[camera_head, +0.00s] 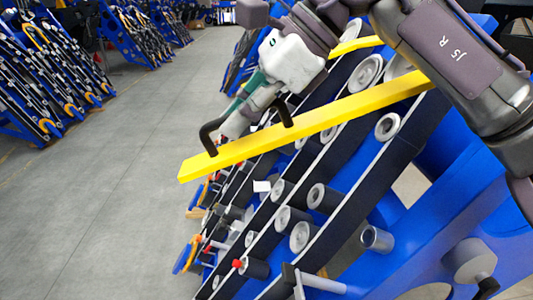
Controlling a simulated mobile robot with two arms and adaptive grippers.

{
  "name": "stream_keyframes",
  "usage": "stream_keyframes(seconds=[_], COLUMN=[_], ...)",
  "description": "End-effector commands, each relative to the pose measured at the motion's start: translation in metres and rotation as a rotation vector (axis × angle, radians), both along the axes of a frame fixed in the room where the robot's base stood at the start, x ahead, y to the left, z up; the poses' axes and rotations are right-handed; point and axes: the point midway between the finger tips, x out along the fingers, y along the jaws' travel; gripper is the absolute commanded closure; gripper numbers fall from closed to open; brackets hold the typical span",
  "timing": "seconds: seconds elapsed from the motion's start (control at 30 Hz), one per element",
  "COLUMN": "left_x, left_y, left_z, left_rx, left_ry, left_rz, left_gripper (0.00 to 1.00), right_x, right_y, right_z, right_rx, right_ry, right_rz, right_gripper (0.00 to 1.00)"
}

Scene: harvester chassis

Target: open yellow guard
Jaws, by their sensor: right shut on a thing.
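The yellow guard (330,114) is a long bar that runs slantwise across the harvester chassis, from lower left to upper right. A black handle (206,132) stands up from its left half. My right gripper (240,112) reaches down from the top and is shut on the handle, hiding its middle part. My left gripper does not show.
The blue chassis (450,170) with dark belts and grey rollers (303,235) fills the right and lower middle. A second yellow bar (355,45) lies behind. Similar blue machines (45,70) stand at the far left. The grey floor (110,150) between is clear.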

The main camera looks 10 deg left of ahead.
Motion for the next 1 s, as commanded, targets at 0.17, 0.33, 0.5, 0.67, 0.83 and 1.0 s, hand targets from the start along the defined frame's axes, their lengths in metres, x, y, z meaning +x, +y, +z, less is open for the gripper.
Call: stream_keyframes(seconds=[0.17,0.33,0.5,0.67,0.83,1.0], left_x=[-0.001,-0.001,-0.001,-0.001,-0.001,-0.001], left_y=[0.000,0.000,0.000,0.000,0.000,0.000], left_z=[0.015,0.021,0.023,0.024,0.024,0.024], left_rx=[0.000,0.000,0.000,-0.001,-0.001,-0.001], left_ry=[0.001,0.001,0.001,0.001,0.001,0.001], left_rz=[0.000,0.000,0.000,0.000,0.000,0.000], left_gripper=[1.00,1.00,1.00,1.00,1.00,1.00], right_x=[-0.001,-0.003,-0.002,-0.002,-0.002,-0.002], right_y=[0.007,0.010,0.010,0.010,0.010,0.010], right_z=[0.047,0.071,0.083,0.086,0.086,0.085], right_rx=[0.110,0.175,0.209,0.219,0.219,0.219], right_ry=[0.031,0.052,0.063,0.067,0.067,0.067], right_rz=[-0.004,-0.003,-0.004,-0.003,-0.003,-0.003], right_gripper=[1.00,1.00,1.00,1.00,1.00,0.81])
